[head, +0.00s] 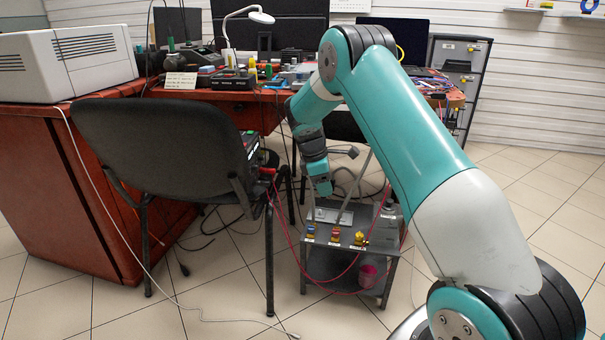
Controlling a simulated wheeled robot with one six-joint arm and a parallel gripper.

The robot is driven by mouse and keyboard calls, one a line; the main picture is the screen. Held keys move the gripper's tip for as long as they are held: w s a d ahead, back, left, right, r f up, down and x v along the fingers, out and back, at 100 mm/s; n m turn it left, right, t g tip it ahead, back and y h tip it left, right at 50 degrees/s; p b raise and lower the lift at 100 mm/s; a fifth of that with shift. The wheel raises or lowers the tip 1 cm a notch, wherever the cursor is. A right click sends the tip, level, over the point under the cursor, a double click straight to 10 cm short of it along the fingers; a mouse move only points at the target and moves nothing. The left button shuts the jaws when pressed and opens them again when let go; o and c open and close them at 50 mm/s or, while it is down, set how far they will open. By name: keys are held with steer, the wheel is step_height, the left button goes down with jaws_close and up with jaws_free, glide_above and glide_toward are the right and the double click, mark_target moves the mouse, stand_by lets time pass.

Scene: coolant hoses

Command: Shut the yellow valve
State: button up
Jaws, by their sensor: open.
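The yellow valve (359,239) is the rightmost of three small valves along the front edge of a low grey metal stand (378,236). It looks bulkier and taller than the other two, but its handle is too small to read exactly. A red valve (335,235) is in the middle and a blue valve (311,231) is at the left. My gripper (325,191) hangs from the arm, pointing down, above the back left of the stand. It is open and apart from the yellow valve. Its fingers are small and hard to make out.
A black chair (170,150) stands just left of the stand. Red hoses (285,225) hang by the stand's left side and front. A cluttered desk (230,98) is behind. The tiled floor in front is mostly clear.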

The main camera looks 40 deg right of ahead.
steer(key=s+a+r+t+y, duration=0.1)
steer(key=a+r, duration=0.5)
steer(key=a, duration=0.2)
steer(key=shift+s+a+m, duration=0.2)
steer(key=shift+a+m, duration=0.05)
steer(key=shift+m, duration=0.15)
steer(key=shift+r, duration=0.1)
